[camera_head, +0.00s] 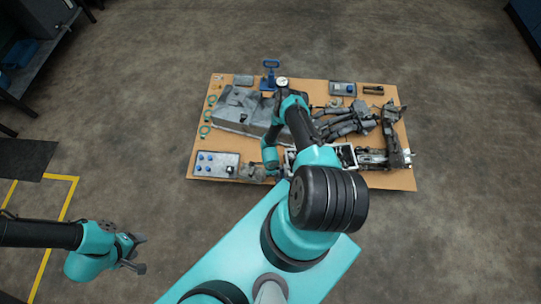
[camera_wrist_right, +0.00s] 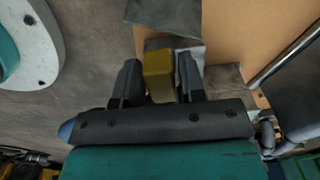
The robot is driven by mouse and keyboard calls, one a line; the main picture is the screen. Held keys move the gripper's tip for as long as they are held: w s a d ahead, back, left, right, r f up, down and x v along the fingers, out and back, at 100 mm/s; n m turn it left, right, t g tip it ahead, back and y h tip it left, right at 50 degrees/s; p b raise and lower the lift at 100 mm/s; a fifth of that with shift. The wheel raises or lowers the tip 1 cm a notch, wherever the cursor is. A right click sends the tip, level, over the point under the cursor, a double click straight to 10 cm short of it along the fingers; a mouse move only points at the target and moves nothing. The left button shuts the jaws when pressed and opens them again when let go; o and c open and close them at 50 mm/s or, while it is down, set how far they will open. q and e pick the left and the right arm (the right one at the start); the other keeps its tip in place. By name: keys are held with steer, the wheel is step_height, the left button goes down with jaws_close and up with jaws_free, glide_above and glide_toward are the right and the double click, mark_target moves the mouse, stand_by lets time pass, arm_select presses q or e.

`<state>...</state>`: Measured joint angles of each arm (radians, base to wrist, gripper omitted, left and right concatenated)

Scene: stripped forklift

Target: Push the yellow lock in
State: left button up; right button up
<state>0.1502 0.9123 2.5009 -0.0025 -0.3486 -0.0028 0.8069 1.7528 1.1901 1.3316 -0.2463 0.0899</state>
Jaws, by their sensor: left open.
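The yellow lock (camera_wrist_right: 158,75) is a small block in the right wrist view, in line with the gap between my right gripper's fingers. A grey part lies just beyond it. My right gripper (camera_wrist_right: 160,85) has its fingers parted, one on each side of the lock. I cannot tell whether they touch it. In the head view my right arm reaches over the table to its front edge, and the lock is too small to make out. My left gripper (camera_head: 138,254) is open and empty, low at the left, away from the table.
The wooden table (camera_head: 405,180) holds a large grey forklift part (camera_head: 235,112), dark mechanical parts (camera_head: 350,122) and a metal frame along the front right. A light panel with blue knobs (camera_head: 217,163) lies at the front left. Open floor surrounds the table.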

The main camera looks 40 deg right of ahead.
jaws_close()
steer(key=shift+s+d, duration=0.55)
steer(key=shift+d, duration=0.25)
steer(key=shift+o, duration=1.7)
jaws_free()
steer(key=shift+r, duration=0.1)
step_height(320, 180, up, 17)
